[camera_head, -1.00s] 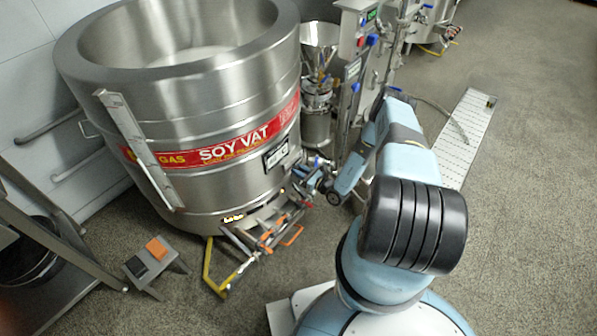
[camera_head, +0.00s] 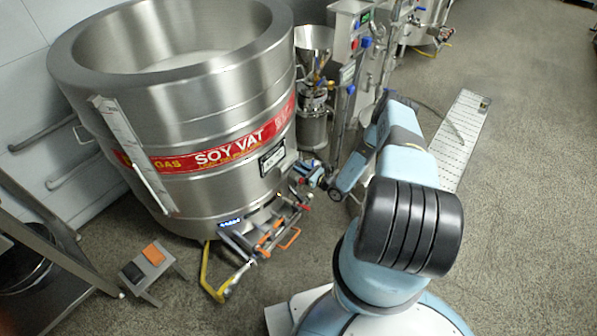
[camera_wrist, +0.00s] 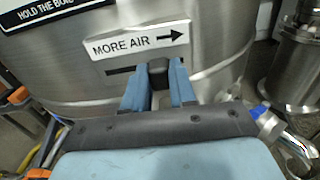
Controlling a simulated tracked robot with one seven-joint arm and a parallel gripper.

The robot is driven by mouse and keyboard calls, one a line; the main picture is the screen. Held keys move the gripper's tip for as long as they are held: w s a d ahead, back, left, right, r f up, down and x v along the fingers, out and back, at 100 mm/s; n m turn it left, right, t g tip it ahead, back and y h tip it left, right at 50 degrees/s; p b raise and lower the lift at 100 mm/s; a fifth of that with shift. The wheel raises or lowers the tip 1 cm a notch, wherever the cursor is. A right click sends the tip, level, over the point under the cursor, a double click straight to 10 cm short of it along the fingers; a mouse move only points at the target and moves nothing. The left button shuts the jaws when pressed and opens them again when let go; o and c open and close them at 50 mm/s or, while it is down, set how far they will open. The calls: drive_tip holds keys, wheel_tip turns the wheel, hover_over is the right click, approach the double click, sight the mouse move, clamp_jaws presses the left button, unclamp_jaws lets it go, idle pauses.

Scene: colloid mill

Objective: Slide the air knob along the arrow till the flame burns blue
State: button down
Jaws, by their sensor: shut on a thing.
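The steel soy vat (camera_head: 190,110) stands at the left in the head view. On its wall, in the wrist view, a white label (camera_wrist: 140,40) reads "MORE AIR" with an arrow to the right. Below it is a dark slot (camera_wrist: 120,70). The black air knob (camera_wrist: 157,68) sits at the right part of the slot, under the arrow. My gripper (camera_wrist: 158,88) is shut on the knob, with blue fingers on both sides. In the head view my gripper (camera_head: 312,174) is at the vat's lower right side. The flame (camera_head: 231,222) shows blue in the burner opening under the vat.
A yellow pipe (camera_head: 207,275) and orange-handled burner parts (camera_head: 270,238) stand out at the vat's foot. A small stand with an orange pedal (camera_head: 153,254) is on the floor at left. A mill with a steel hopper (camera_head: 313,45) stands right of the vat.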

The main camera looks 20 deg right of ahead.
drive_tip(key=c, duration=0.9)
unclamp_jaws()
drive_tip(key=shift+a, duration=0.1)
drive_tip(key=v, duration=1.3)
drive_tip(key=shift+s+d, duration=0.3)
